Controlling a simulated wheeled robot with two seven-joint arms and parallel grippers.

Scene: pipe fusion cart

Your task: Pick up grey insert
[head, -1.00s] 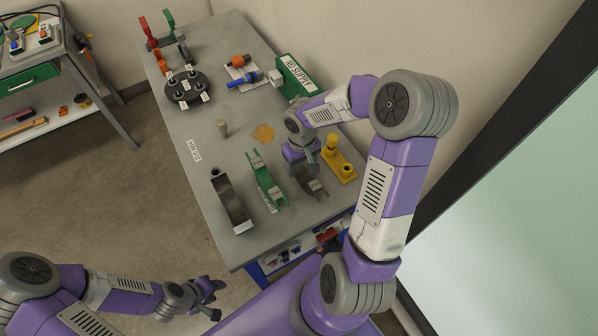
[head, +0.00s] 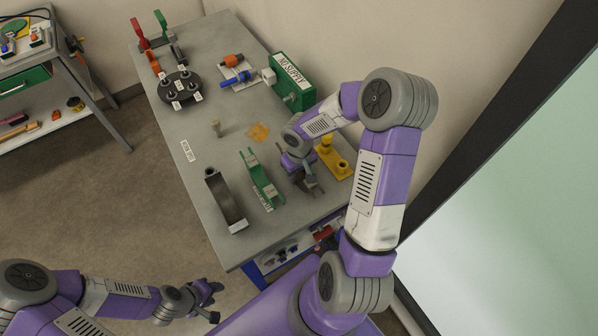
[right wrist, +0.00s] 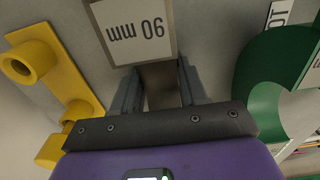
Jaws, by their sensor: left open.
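The grey insert (head: 313,187) lies near the right front edge of the grey bench, partly hidden under my right gripper (head: 301,168). In the right wrist view the fingers of my right gripper (right wrist: 160,85) stand apart, one on each side of a dark grey-brown part of the insert (right wrist: 160,97). I cannot tell whether they press on it. A white label reading "90 mm" (right wrist: 135,30) shows just beyond the fingers. My left gripper (head: 212,293) is open and empty, low at the left, off the bench.
A green insert (head: 260,180) and a dark curved trough (head: 226,202) lie to the left of the grey insert. A yellow stand (head: 335,160) is close on its right.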

